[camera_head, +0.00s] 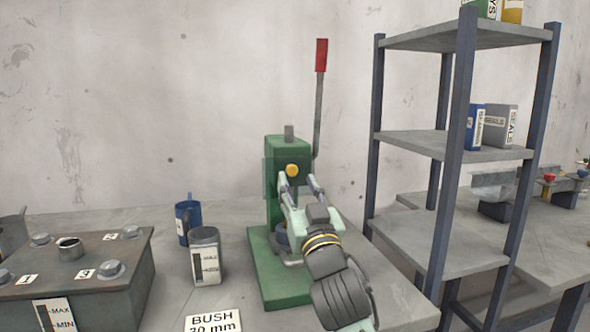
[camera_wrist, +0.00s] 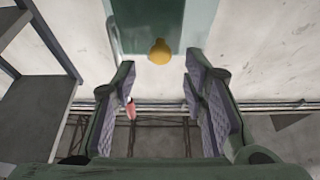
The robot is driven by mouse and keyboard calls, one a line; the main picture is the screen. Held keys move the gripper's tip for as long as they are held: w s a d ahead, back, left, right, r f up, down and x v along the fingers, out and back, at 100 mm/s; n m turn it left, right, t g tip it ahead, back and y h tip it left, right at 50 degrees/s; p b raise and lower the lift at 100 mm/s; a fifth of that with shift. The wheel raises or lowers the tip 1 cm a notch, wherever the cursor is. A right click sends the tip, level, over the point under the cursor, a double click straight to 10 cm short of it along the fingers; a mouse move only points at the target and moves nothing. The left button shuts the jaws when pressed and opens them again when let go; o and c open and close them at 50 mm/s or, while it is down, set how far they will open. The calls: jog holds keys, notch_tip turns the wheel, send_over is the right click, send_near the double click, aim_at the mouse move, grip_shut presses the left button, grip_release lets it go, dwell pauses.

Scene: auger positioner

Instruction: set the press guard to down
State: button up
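The green press (camera_head: 287,150) stands on the bench in the head view, with a long lever ending in a red handle (camera_head: 321,55). A yellow knob (camera_head: 292,170) sits on the front of its upper part. A faint see-through panel, seemingly the press guard (camera_head: 268,180), shows around the knob, level with the upper body. My gripper (camera_head: 298,184) is just in front of and below the knob. In the wrist view my gripper (camera_wrist: 158,68) is open and empty, and the knob (camera_wrist: 160,51) is ahead between the fingertips, apart from both. My arm hides much of the press's lower part.
A blue-post shelf (camera_head: 455,145) stands close on the right. A grey labelled cup (camera_head: 205,256), a blue mug (camera_head: 187,222), a dark box with bolts (camera_head: 80,270) and a "BUSH 30 mm" card (camera_head: 213,321) are on the left. Open air lies above the bench left of the press.

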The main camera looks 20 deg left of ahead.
aim_at(292, 171)
jog(key=shift+p+x, duration=0.4)
jog(key=shift+x, duration=1.45)
jog(key=shift+c, duration=0.5)
grip_shut()
